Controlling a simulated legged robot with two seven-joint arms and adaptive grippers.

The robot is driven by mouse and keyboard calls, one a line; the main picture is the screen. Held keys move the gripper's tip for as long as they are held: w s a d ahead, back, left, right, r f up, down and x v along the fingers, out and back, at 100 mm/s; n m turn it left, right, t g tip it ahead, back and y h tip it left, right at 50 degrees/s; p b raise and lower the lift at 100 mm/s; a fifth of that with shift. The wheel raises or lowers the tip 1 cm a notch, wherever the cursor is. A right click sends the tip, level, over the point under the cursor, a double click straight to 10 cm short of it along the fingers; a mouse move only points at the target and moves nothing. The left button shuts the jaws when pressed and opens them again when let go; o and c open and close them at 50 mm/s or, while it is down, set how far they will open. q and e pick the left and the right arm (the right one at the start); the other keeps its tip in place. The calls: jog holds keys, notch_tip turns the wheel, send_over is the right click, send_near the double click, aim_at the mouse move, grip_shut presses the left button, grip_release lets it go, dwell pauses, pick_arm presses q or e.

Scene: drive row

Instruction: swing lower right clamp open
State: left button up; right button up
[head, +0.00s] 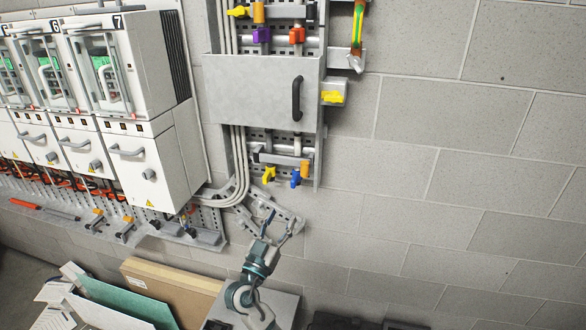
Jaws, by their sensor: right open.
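Small coloured clamps sit on the pipe rack at the wall. At its lower right, under the grey cover, are a blue clamp (295,178) and an orange piece (305,168) close beside it. I cannot tell which of these is the lower right clamp, or how far either is swung. A yellow clamp (269,174) sits to their left. My right gripper (281,220) is open and empty, below these clamps and apart from them, in front of the lower bracket. My left gripper is not in view.
A grey cover (240,80) with a black handle (297,98) juts out above the lower clamps. White numbered drive cabinets (155,165) stand to the left. Boards (170,285) lean below. The block wall (430,180) at right is clear.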

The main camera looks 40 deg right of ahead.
jog(key=p, duration=0.3)
send_near(303, 172)
jog(key=w+d+r, duration=0.1)
jog(key=d, duration=0.1)
jog(key=p+x, duration=0.1)
jog(key=x, duration=0.4)
jog(key=p+x, duration=0.1)
jog(key=x, duration=0.2)
jog(key=shift+d+f+p, duration=0.15)
jog(key=shift+f+p, duration=0.15)
jog(key=shift+a+r, duration=0.15)
jog(key=shift+a, duration=0.3)
jog(key=c, duration=0.7)
grip_shut()
jog(key=shift+d, duration=0.15)
